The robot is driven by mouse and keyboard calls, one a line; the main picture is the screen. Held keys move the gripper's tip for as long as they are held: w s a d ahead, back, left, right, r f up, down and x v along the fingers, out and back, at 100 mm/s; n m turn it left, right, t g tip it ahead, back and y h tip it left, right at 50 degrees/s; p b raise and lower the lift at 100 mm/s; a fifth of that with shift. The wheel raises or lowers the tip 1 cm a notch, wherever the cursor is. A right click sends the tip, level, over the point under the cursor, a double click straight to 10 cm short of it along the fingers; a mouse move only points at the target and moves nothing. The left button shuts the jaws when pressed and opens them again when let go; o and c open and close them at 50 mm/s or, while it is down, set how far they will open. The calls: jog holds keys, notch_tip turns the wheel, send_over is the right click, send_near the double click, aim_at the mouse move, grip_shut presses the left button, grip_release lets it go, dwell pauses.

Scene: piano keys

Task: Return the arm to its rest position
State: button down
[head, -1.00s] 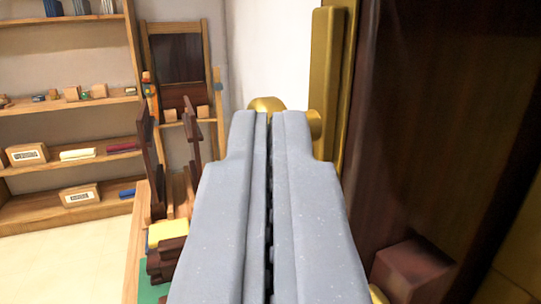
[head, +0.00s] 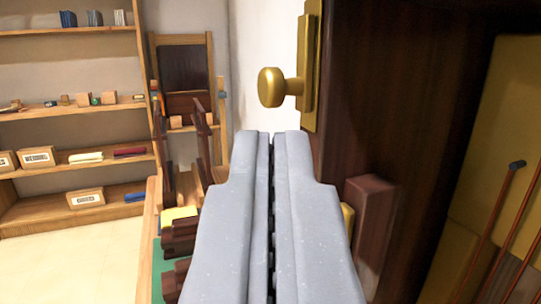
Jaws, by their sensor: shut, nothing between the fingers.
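My gripper (head: 272,140) is in the lower middle of the head view. Its two grey fingers lie side by side, shut, with nothing between them. It points forward, toward the pale wall. A brass knob (head: 271,87) on a brass plate (head: 310,65) is just above and beyond the fingertips. There is a visible space between the knob and the tips in the picture. The rest of my arm is out of view.
A dark wooden cabinet (head: 390,90) stands close on the right, with a reddish wooden block (head: 368,215) on it. On the left are a bench with a yellow block (head: 180,213) and dark wooden pieces, and wooden shelves (head: 70,110). Bare floor (head: 75,260) is at lower left.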

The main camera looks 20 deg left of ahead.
jog(key=s+d+r+m+g+h, duration=0.1)
jog(key=s+r+h, duration=0.25)
jog(key=r, duration=0.75)
jog(key=s+d+r+m+g+h, duration=0.15)
jog(key=s+r, duration=0.35)
jog(key=r, duration=0.6)
jog(key=s+a+r+g, duration=0.1)
jog(key=s+a+r, duration=0.1)
jog(key=s+r, duration=0.4)
jog(key=s+a+r+g, duration=0.1)
jog(key=s+a+r, duration=0.2)
jog(key=s, duration=1.1)
notch_tip(320, 180, up, 4)
jog(key=shift+s+a+f+m+h, duration=0.15)
jog(key=shift+s+a+m+h, duration=0.15)
jog(key=shift+s+m+h, duration=0.1)
jog(key=shift+w, duration=0.1)
